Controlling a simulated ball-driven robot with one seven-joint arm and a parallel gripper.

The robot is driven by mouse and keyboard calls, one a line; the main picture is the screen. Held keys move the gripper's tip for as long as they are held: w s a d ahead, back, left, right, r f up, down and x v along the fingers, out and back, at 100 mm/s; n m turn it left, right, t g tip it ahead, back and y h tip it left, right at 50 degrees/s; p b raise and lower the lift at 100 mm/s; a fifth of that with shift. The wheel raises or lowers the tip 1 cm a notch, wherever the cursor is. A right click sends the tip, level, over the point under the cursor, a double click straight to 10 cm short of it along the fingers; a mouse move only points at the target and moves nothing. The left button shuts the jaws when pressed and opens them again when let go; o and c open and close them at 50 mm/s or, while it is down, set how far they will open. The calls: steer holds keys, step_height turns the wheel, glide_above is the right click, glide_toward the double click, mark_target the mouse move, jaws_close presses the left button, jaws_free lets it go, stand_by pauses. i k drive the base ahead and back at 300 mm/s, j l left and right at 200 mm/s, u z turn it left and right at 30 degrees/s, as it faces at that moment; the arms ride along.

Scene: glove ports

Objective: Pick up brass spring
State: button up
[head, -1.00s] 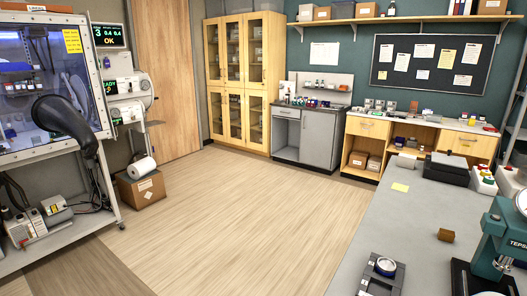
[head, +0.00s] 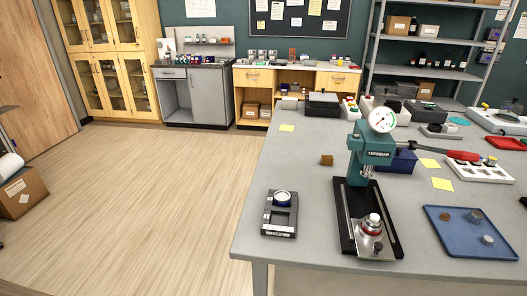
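I cannot make out a brass spring for certain in the head view. A small brown block (head: 326,160) lies on the bench left of the press. My gripper is not in view.
A green press (head: 372,150) with a dial stands on the grey bench (head: 300,175). A dark fixture (head: 281,222) holds a round white-and-blue part near the front left edge. A white rack (head: 478,171) lies behind the blue tray. The wooden floor (head: 150,215) left of the bench is clear.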

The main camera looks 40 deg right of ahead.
mark_target(444, 216)
steer(key=z, duration=1.75)
steer(key=k+j, duration=0.25)
